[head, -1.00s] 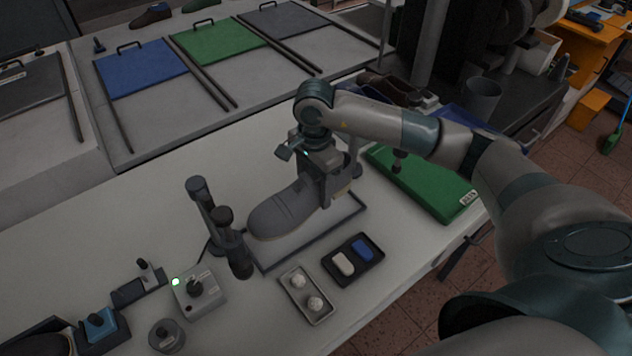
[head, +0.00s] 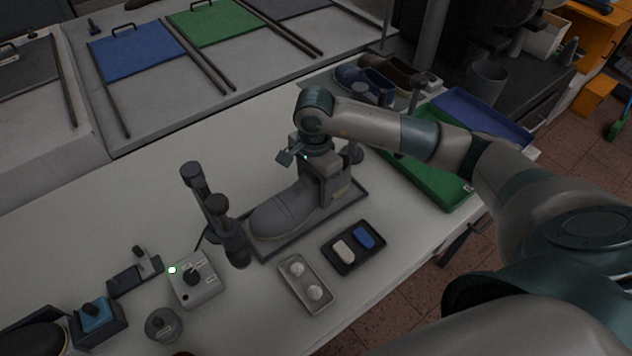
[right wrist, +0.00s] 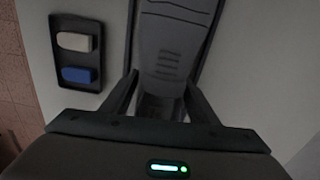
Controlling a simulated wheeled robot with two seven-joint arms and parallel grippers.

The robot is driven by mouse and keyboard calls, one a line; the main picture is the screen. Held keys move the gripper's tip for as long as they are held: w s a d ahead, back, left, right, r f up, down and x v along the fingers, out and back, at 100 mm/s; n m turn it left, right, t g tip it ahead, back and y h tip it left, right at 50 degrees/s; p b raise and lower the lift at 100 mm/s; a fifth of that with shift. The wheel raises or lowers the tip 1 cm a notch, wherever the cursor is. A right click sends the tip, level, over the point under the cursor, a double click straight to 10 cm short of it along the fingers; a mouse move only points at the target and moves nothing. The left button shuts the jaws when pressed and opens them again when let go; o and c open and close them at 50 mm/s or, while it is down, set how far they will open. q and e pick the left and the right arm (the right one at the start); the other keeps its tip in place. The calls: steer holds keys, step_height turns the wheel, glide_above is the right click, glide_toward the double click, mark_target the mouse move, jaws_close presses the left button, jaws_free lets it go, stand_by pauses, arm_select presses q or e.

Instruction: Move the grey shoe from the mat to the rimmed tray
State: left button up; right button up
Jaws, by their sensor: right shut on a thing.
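The grey shoe (head: 285,212) sits low within the dark rim of the rimmed tray (head: 357,204), its toe toward the lower left. Whether its sole touches the tray floor I cannot tell. My right gripper (head: 328,186) is shut on the shoe's ankle end from above. In the right wrist view the shoe (right wrist: 170,45) lies between the two fingers (right wrist: 160,95), with a rim beside it. My left gripper is not in view.
Dark posts (head: 212,205) stand close to the shoe's toe. A black dish (head: 353,246) with a white and a blue block and a grey dish (head: 306,284) with pale balls lie in front. A control box (head: 197,281) stands at lower left. The table behind the tray is clear.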

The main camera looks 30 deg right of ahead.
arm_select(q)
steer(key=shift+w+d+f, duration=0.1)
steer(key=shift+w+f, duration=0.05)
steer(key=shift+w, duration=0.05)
arm_select(e)
steer(key=shift+f, duration=0.45)
arm_select(q)
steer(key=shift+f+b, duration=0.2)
steer(key=shift+b, duration=0.1)
arm_select(e)
steer(key=shift+f, duration=0.15)
stand_by(0.4)
steer(key=o, duration=1.4)
steer(key=shift+c, duration=0.2)
